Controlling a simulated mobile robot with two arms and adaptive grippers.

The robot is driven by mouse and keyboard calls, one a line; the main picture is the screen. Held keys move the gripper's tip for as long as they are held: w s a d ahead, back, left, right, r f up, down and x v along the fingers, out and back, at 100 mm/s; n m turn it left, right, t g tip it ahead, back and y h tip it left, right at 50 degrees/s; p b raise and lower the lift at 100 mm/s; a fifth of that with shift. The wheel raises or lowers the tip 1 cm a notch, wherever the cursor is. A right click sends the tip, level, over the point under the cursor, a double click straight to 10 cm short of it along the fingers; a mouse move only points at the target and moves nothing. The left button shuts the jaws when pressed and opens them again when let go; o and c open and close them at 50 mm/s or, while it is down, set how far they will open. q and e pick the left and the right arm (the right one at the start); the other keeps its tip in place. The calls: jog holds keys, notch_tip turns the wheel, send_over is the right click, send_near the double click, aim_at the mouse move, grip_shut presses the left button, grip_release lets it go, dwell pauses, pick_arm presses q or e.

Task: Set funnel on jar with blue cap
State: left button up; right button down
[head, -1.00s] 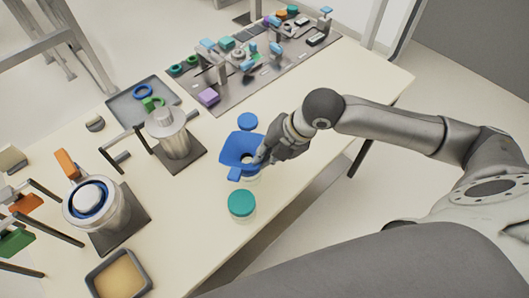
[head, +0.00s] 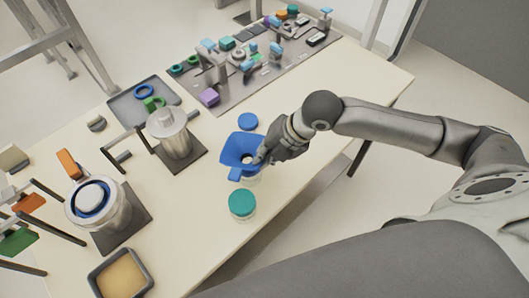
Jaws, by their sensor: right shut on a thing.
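A blue funnel (head: 240,150) sits over a clear jar (head: 253,179) near the table's front edge. The jar's lower part shows below the funnel; whether the spout is inside its mouth is hidden. My right gripper (head: 264,153) is shut on the funnel's right side. A blue cap (head: 248,121) lies on the table just behind the funnel. A second jar with a teal cap (head: 242,203) stands in front of the funnel. My left gripper is not in view.
Two metal vessels (head: 172,137) (head: 104,210) stand on dark plates to the left. A grey tray (head: 128,116) holds blue and green rings. A tan-filled tray (head: 121,276) is at the front left. A grey board (head: 236,88) with several small parts lies at the back. The table right of the blue cap is clear.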

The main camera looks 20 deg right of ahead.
jog(key=shift+f, duration=0.25)
dwell(0.6)
jog(key=c, duration=1.5)
grip_release()
jog(key=shift+c, duration=0.2)
jog(key=shift+o, duration=0.3)
jog(key=shift+f, duration=0.1)
jog(key=o, duration=0.4)
jog(key=shift+p, duration=0.3)
jog(key=shift+r+p, duration=3.4)
jog(key=shift+p, duration=0.25)
jog(key=shift+f, duration=0.1)
